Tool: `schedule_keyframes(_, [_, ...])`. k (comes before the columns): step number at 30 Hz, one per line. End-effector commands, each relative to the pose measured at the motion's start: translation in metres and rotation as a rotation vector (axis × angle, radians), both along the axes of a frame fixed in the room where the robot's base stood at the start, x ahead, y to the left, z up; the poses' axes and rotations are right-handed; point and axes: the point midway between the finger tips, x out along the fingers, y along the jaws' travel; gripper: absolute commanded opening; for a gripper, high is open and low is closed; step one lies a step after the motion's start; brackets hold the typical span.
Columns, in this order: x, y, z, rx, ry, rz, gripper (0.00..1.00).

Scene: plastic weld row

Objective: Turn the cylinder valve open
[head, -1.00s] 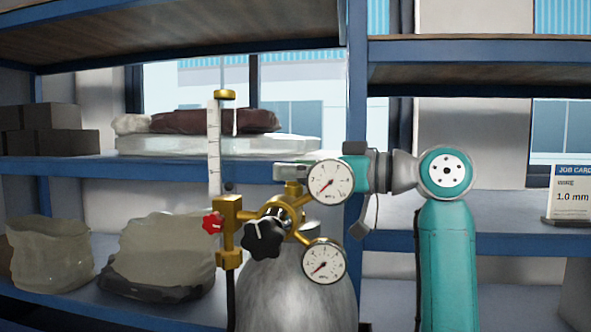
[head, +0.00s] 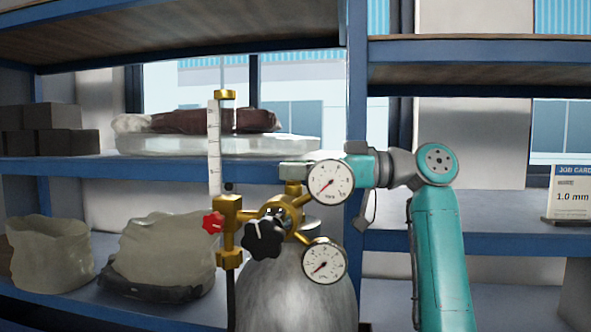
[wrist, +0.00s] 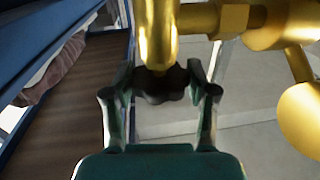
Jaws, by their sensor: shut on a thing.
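The grey gas cylinder (head: 292,290) stands in front of the shelves with a brass valve and regulator body (head: 284,208) on top. In the wrist view a dark lobed handwheel (wrist: 163,88) sits between my two fingertips, below a brass stem (wrist: 158,35). My gripper (wrist: 161,72) is shut on this handwheel. In the head view my gripper (head: 297,172) reaches in from the right at the top of the brass fitting, partly hidden behind the upper gauge (head: 330,188). The handwheel itself cannot be made out there.
A black knob (head: 263,237), a red knob (head: 213,222), a lower gauge (head: 324,260) and a white scale tube (head: 214,150) crowd the regulator. Bags (head: 165,250) and dark boxes (head: 45,130) sit on the left shelves. A job card (head: 568,193) stands at right.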

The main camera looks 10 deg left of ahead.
Motion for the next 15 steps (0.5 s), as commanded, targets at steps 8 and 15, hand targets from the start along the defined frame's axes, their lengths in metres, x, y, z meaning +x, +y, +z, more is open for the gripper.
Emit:
schedule_keyframes(8, [0.0018, 0.0007, 0.0005, 0.001, 0.003, 0.206, 0.22])
schedule_keyframes(15, [0.0015, 0.0007, 0.0004, 0.000, 0.002, 0.324, 0.22])
